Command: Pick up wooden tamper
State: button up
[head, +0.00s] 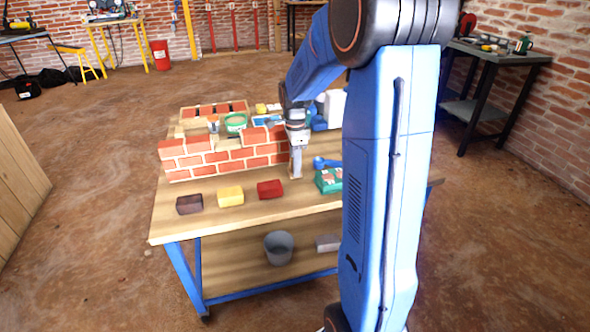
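My gripper (298,142) points down over the workbench (224,205), just right of the small brick wall (230,159).
A dark block (189,204), a yellow block (230,196) and a red block (269,189) lie along the front. A green package (328,181) and a blue tool (325,162) lie right of the gripper. A grey bucket (279,248) stands on the lower shelf.

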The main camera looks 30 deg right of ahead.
jog(key=c, duration=0.4)
notch_tip(320, 180, up, 10)
jog(key=shift+r, duration=0.1)
jog(key=shift+c, duration=0.2)
dwell(0.5)
